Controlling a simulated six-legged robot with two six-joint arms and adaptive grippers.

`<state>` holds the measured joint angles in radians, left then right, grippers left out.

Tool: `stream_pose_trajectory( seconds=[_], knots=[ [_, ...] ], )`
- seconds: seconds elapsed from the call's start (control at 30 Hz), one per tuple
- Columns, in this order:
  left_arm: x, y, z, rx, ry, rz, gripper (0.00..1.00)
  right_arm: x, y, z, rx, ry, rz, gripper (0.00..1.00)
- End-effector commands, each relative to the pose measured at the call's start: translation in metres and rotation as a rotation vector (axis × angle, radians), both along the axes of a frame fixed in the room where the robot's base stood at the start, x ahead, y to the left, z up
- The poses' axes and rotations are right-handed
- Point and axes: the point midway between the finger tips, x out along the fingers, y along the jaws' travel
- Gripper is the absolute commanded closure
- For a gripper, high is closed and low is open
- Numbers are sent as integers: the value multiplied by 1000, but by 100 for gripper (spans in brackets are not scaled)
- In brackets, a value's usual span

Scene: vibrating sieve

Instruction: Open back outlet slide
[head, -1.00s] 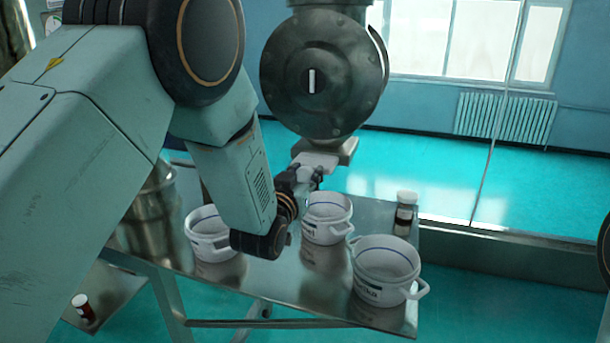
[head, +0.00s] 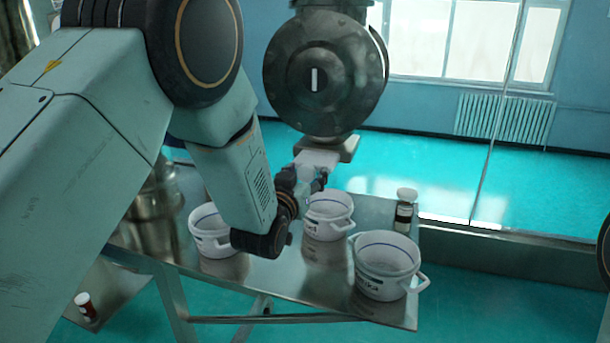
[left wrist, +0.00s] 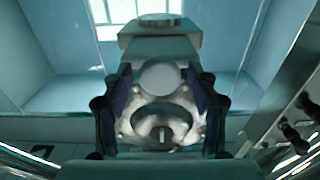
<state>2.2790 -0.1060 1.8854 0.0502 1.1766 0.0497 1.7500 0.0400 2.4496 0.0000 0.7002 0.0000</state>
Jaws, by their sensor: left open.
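My left gripper (head: 312,178) is at the outlet under the dark round metal body (head: 325,75) of the sieve. A pale flat piece (head: 318,160), which looks like the outlet slide, lies right at its fingertips. In the left wrist view my left gripper (left wrist: 160,112) is open, one dark finger on each side. Rounded metal parts (left wrist: 158,80) and a grey block (left wrist: 160,46) show between and beyond the fingers. I cannot tell whether the fingers touch the slide. The outlet's inside is hidden. My right gripper is not in view.
A metal table (head: 290,285) below bears white pots: one under the outlet (head: 328,222), one at right (head: 383,275), one at left (head: 207,240) partly behind my arm. A dark jar with white lid (head: 404,215) stands at the back right. Another jar (head: 86,306) is lower left.

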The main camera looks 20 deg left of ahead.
Motion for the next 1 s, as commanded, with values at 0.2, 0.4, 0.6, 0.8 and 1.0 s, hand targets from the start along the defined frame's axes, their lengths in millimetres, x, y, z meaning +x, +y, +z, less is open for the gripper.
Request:
stream_pose_trajectory(
  seconds=[0.2, 0.4, 0.6, 0.8, 1.0],
  knots=[
    [-1, 0, 0, 0, -1, 0, 40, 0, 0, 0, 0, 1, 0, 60],
    [-13, 0, 1, 1, 0, 0, 40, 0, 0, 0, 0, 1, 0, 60],
    [-45, 1, 1, 0, 1, 0, 40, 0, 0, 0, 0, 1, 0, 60],
    [-82, 3, 1, 2, 0, -1, 40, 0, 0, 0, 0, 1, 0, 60],
    [-112, 4, 2, 1, -2, 0, 40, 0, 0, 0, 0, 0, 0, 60]
  ],
)
